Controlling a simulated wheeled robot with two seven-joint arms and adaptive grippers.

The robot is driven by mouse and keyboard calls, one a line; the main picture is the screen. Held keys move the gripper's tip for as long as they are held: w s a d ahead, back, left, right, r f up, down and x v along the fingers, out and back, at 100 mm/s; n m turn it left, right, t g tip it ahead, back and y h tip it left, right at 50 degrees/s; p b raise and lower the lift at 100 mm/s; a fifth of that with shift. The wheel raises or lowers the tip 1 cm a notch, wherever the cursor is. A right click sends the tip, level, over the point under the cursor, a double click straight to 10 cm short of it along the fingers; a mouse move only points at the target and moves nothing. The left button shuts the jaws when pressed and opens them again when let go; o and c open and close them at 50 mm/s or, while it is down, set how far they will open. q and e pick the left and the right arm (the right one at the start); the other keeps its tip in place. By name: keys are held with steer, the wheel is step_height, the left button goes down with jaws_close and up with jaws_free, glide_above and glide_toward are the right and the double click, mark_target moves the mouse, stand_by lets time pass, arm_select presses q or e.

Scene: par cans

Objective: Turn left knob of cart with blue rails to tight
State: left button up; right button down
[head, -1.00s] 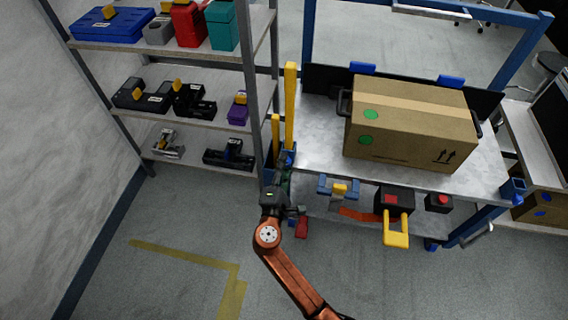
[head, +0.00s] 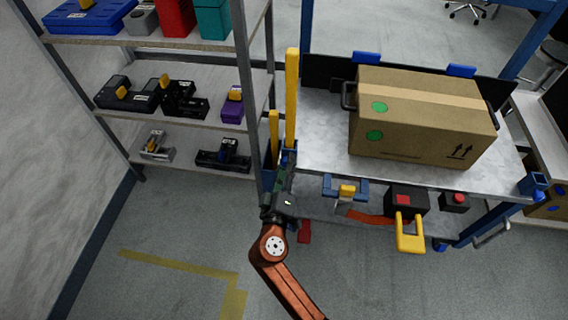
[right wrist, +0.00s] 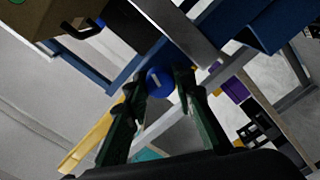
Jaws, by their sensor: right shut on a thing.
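The knob is hidden behind the gripper in the head view. The label for tight cannot be read. My left gripper is not in view.
A cardboard box (head: 423,115) sits on the cart top. Yellow upright bars (head: 291,95) rise close beside the gripper. A shelf rack (head: 160,118) stands on the left. The floor in front is clear.

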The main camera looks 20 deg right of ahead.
steer(key=shift+f+m+b, duration=0.4)
steer(key=shift+m+b, duration=0.1)
steer(key=shift+m, duration=0.5)
steer(key=m+b, duration=0.1)
steer(key=m, duration=0.1)
steer(key=shift+m, duration=0.3)
steer(key=m, duration=0.2)
steer(key=shift+r+m+b, duration=0.15)
steer(key=shift+m+b, duration=0.2)
steer(key=shift+m, duration=0.05)
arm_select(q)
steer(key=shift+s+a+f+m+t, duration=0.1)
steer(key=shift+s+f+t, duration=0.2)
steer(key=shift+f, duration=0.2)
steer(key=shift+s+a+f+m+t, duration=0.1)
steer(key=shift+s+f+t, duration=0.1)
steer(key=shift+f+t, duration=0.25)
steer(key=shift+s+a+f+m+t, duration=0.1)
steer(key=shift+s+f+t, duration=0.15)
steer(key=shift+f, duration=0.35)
arm_select(e)
steer(key=shift+r+m, duration=0.1)
steer(key=shift+m, duration=1.9)
steer(key=c, duration=1.6)
jaws_free()
steer(key=shift+r, duration=0.1)
